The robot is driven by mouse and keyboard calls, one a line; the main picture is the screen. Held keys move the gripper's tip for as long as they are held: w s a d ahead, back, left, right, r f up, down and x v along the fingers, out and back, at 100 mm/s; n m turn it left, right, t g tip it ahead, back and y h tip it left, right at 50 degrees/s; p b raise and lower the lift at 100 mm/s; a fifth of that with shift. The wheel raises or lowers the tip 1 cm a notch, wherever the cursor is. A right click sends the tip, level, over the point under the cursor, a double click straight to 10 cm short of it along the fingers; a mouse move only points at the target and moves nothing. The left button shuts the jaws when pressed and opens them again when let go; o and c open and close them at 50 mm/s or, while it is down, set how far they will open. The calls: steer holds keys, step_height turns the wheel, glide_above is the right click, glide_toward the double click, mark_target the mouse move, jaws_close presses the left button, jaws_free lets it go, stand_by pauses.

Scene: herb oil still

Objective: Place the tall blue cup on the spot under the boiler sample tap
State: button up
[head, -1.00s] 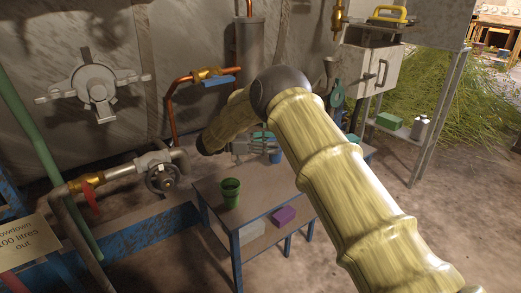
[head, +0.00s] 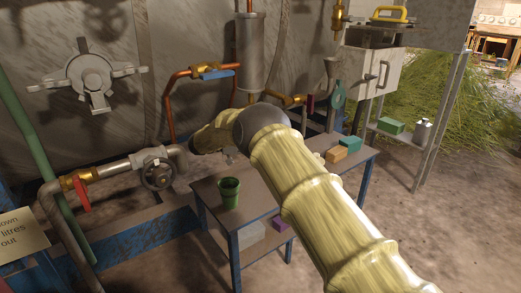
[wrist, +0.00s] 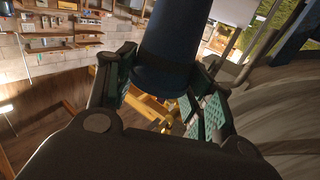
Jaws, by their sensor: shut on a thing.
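In the wrist view my gripper (wrist: 160,88) is shut on a dark blue cup (wrist: 172,45), with a finger on each side of it. The cup's top runs out of the picture. In the head view my arm hides the gripper and the cup. A green cup (head: 229,193) stands on the low table (head: 258,208) left of my arm. I cannot make out the boiler sample tap or the spot under it for certain; a brass valve with a blue handle (head: 212,73) sits on a copper pipe on the wall.
A handwheel valve (head: 158,173) and a red-handled valve (head: 80,190) are at left.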

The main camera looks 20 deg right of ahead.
steer(key=shift+f, duration=0.35)
steer(key=shift+s+f, duration=0.1)
steer(key=shift+f, duration=0.55)
steer(key=o, duration=1)
steer(key=shift+f, duration=0.2)
steer(key=shift+r, duration=0.15)
steer(key=shift+a+r, duration=0.15)
steer(key=shift+r, duration=0.15)
steer(key=shift+a+r+p, duration=0.15)
steer(key=shift+a+p, duration=0.15)
steer(key=shift+w+r+p+v, duration=0.15)
steer(key=shift+p+v, duration=0.6)
steer(key=shift+v, duration=0.9)
steer(key=shift+w+r+p+v, duration=0.1)
steer(key=shift+p+v, duration=0.65)
steer(key=shift+v, duration=0.95)
